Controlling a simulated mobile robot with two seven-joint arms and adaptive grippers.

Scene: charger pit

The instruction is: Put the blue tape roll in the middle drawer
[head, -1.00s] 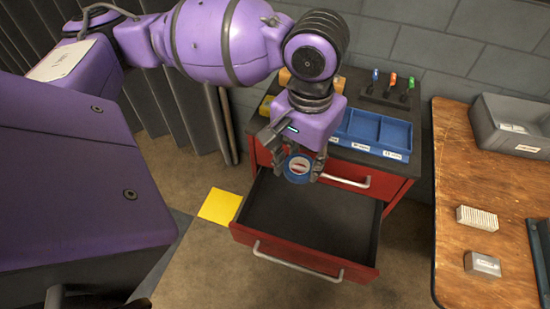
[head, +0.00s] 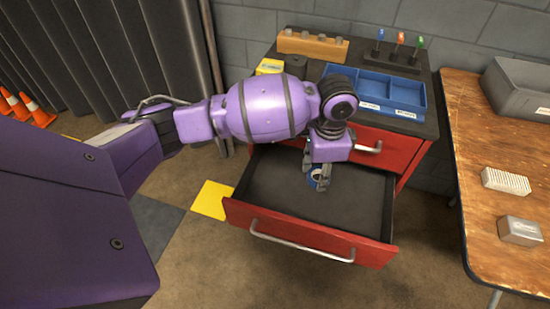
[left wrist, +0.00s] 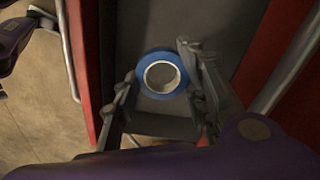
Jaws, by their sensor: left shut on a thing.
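The blue tape roll (head: 313,182) is held between the fingers of my left gripper (head: 318,183), which is shut on it. In the left wrist view the roll (left wrist: 160,53) shows as a blue ring with a pale core between the two fingers (left wrist: 158,80). The open drawer (head: 310,233) is pulled out below a closed red drawer, with a dark, bare floor. My gripper and the roll are over the rear middle part of this drawer. I cannot tell whether the roll touches its floor. My right gripper is not in view.
The red cabinet's top holds a blue divided tray (head: 373,92), an orange block (head: 312,45) and a rack of coloured tools (head: 400,50). A wooden table (head: 490,150) with a grey bin (head: 520,88) stands to the right. The drawer's front half is clear.

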